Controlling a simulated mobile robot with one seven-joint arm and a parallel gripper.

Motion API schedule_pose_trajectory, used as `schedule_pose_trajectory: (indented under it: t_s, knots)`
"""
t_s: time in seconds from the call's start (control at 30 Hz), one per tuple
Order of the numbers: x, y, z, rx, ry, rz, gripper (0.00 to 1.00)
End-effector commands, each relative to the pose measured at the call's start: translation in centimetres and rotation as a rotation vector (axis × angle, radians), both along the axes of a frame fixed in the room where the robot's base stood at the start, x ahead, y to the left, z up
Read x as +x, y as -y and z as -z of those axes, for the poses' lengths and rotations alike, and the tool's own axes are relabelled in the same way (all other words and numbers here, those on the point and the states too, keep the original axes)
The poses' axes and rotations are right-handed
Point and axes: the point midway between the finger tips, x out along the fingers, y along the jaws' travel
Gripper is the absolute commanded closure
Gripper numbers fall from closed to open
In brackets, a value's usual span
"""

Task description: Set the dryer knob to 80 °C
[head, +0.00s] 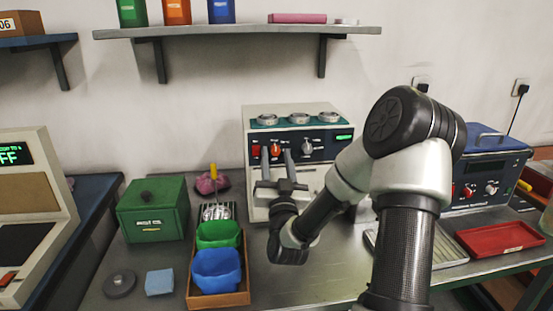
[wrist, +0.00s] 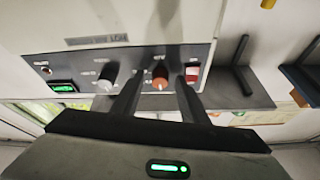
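A beige unit (head: 258,189) with a dark blue front panel stands at the back of the bench; I take it for the dryer, but its lettering is unreadable. Its panel has an orange knob (head: 276,150), a grey knob (head: 307,146), a red switch (head: 255,151) and a green-lit display (head: 344,137). My gripper (head: 277,154) is open in front of the panel, with one fingertip on each side of the orange knob. The wrist view shows this upside down: the orange knob (wrist: 160,84) lies between the fingertips (wrist: 158,88). Contact and dial marks cannot be made out.
A blue unit (head: 490,170) with a red switch and knob stands to the right. A green box (head: 153,208), a blue bin (head: 217,270) and a green bin (head: 217,234) stand to the left. A red tray (head: 500,239) lies at right. A shelf (head: 240,32) hangs above.

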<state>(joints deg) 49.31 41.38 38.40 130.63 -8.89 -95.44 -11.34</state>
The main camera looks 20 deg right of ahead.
Motion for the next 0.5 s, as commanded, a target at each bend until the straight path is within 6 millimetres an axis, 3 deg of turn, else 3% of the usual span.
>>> schedule_pose_trajectory:
  t_s: [0.13, 0.37, 0.5]
  knots:
    - [-0.01, -0.01, 0.02, 0.000, 0.000, 0.000, 0.64]
    - [-0.02, -0.02, 0.02, 0.000, 0.000, 0.000, 1.00]
    - [-0.03, -0.04, 0.03, 0.004, 0.001, -0.001, 1.00]
